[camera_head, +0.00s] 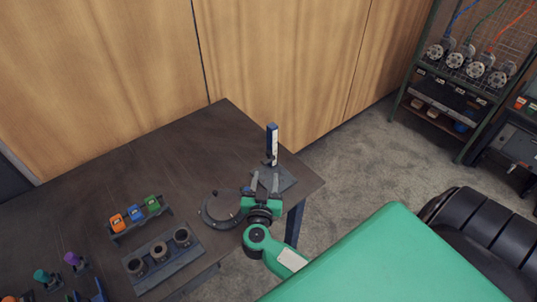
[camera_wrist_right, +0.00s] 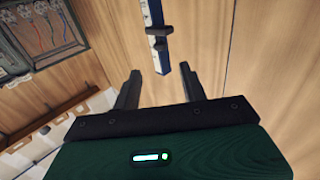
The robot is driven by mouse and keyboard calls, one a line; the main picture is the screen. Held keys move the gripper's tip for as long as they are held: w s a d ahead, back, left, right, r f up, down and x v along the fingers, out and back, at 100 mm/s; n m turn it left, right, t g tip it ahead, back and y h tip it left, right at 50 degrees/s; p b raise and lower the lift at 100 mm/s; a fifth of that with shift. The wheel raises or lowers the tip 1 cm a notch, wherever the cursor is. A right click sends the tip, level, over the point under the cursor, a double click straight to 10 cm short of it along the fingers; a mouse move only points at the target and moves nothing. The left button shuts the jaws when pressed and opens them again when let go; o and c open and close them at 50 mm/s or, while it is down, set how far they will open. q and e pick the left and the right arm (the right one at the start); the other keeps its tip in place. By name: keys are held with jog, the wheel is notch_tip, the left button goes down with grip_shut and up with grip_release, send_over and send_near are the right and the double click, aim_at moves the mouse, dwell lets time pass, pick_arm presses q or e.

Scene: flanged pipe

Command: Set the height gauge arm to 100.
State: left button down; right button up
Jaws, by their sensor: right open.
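The height gauge (camera_head: 272,140) stands upright near the table's right corner, a blue and white column on a dark square base. In the right wrist view the column (camera_wrist_right: 152,12) comes down from the top, with a dark slider or arm (camera_wrist_right: 159,34) on it. I cannot read the scale. My right gripper (camera_head: 264,182) is open, its fingers pointing toward the column from the near side. In the right wrist view the column's end shows beyond and between the fingertips (camera_wrist_right: 160,72); nothing is held. My left gripper is not in view.
A round dark flanged part (camera_head: 221,208) lies just left of my right gripper. A block with several cylindrical sockets (camera_head: 190,258) and a rack of orange, blue and green pieces (camera_head: 136,213) stand further left. The table's back half is clear. A shelf (camera_head: 450,90) stands at right.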

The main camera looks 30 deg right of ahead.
aim_at(269, 155)
jog(key=p+x, duration=0.1)
jog(key=x, duration=0.9)
jog(key=shift+a+p, duration=0.1)
jog(key=shift+p, duration=0.2)
jog(key=shift+c, duration=0.2)
grip_shut()
